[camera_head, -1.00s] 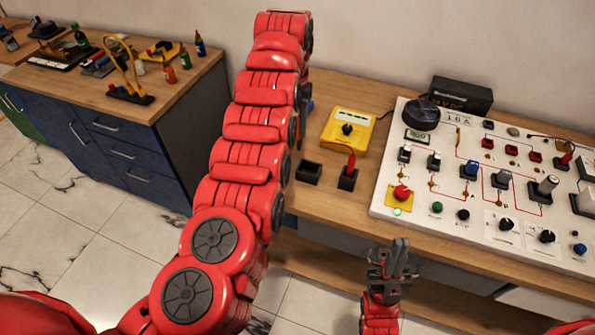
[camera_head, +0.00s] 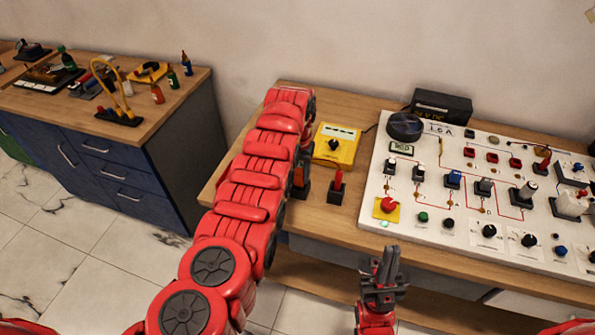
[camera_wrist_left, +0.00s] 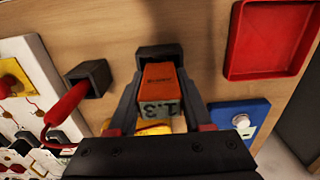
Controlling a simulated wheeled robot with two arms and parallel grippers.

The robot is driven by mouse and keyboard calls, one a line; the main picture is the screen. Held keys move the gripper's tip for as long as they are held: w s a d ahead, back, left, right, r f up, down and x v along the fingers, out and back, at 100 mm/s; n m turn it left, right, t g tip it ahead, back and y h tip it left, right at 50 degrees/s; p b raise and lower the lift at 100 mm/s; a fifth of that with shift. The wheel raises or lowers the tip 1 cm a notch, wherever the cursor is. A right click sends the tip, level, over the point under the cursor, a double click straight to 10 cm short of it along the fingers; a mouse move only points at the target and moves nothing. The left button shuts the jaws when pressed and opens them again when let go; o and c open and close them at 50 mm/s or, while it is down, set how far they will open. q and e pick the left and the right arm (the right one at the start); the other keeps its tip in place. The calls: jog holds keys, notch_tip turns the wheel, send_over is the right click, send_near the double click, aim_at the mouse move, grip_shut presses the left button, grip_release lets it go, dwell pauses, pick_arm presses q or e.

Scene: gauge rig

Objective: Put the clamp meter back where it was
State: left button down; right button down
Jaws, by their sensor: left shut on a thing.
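The clamp meter is an orange block with a grey display reading about 1.3 (camera_wrist_left: 160,90). In the left wrist view my left gripper (camera_wrist_left: 158,78) is shut on it. Its far end is at the mouth of a black open-topped holder (camera_wrist_left: 158,51); I cannot tell how deep it sits. In the head view, a strip of the orange meter (camera_head: 300,177) and the black holder (camera_head: 303,194) show beside my arm, which hides much of the left gripper. My right gripper (camera_head: 388,258) hangs in front of the bench; whether its fingers touch is unclear.
Beside it, a second black holder (camera_head: 337,196) bears a red-handled probe (camera_head: 338,180). A yellow meter (camera_head: 336,146) lies behind, and a white gauge panel (camera_head: 440,210) fills the right. In the wrist view, a red tray (camera_wrist_left: 275,40) and a blue device (camera_wrist_left: 240,115) lie close by.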

pick_arm(q)
jog(key=shift+f, duration=0.1)
jog(key=shift+f, duration=0.15)
jog(key=shift+c, duration=1.6)
grip_release()
jog(key=shift+r, duration=0.6)
notch_tip(320, 180, up, 10)
jog(key=b, duration=0.3)
jog(key=shift+f, duration=0.1)
jog(key=shift+r+b, duration=0.3)
jog(key=shift+r, duration=0.35)
